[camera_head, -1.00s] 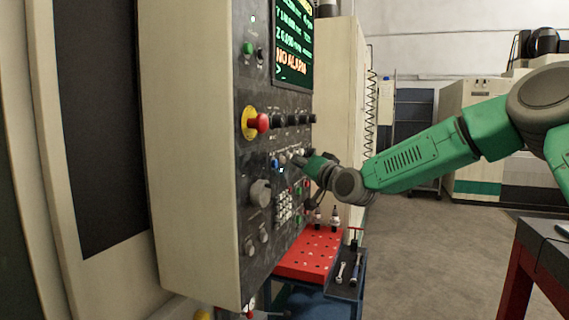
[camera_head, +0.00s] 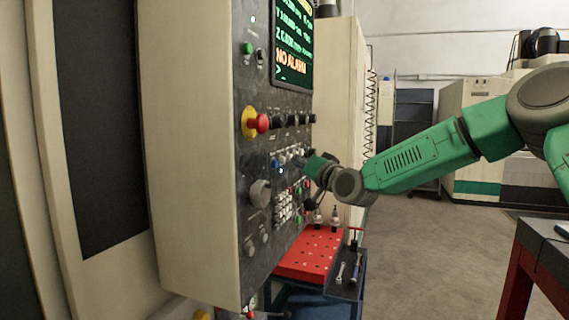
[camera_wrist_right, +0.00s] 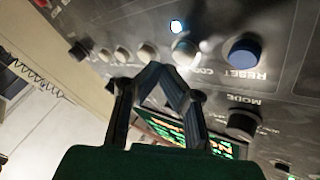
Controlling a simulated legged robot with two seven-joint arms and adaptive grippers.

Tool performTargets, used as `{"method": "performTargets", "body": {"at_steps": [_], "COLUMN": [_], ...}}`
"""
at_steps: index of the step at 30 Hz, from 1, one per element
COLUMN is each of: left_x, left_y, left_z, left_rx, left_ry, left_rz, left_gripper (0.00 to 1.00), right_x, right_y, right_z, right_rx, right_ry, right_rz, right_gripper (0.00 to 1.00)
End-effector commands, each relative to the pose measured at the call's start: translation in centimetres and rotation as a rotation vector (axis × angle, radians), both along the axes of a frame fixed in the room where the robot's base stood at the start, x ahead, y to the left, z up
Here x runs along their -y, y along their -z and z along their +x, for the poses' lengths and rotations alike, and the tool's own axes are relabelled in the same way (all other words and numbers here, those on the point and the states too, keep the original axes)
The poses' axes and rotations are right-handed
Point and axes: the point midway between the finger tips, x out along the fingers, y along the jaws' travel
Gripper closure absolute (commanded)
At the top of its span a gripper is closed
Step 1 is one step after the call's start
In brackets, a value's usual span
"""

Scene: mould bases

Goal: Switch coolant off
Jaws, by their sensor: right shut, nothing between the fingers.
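The control panel (camera_head: 262,215) of the machine shows in the head view. In the right wrist view it is upside down, with a pale round button (camera_wrist_right: 185,50) beside a partly hidden label starting "COO". A small light (camera_wrist_right: 177,26) next to this button is lit white; a lit spot also shows in the head view (camera_head: 281,171). My right gripper (camera_head: 297,161) is close to the panel's button row. In the wrist view its fingertips (camera_wrist_right: 160,72) meet, empty, in front of the row near the pale button. I cannot tell whether they touch anything. My left gripper is out of view.
A blue RESET button (camera_wrist_right: 243,53) sits beside the pale button, with a MODE knob (camera_wrist_right: 240,123) nearby. A red emergency stop (camera_head: 263,123) projects above the row. The screen (camera_head: 292,45) reads NO ALARM. A red-topped cart (camera_head: 312,255) stands below.

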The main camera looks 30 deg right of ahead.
Motion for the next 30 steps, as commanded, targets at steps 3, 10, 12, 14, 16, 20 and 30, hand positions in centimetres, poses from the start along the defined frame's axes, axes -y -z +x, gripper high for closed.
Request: {"method": "performTargets", "body": {"at_steps": [3,10,12,14,16,20,30], "left_x": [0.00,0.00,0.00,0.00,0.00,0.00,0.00], "left_y": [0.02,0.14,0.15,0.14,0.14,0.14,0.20], "left_z": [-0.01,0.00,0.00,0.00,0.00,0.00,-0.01], "left_rx": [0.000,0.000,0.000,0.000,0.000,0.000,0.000], "left_ry": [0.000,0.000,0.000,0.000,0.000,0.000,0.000], "left_rz": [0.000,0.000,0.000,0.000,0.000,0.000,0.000], "left_gripper": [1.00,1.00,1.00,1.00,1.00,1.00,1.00], "right_x": [-0.07,-0.64,-0.73,-0.72,-0.70,-0.68,-0.89], "right_y": [-0.02,-0.15,-0.18,-0.20,-0.21,-0.22,-0.17], "right_z": [0.04,0.45,0.50,0.50,0.49,0.48,0.73], "right_rx": [0.000,-0.001,-0.001,-0.001,0.000,0.000,-0.001], "right_ry": [0.000,0.000,0.000,-0.001,0.000,0.000,-0.001], "right_rz": [0.000,-0.001,-0.001,0.000,0.000,0.000,0.000], "right_gripper": [1.00,1.00,1.00,1.00,1.00,1.00,1.00]}}
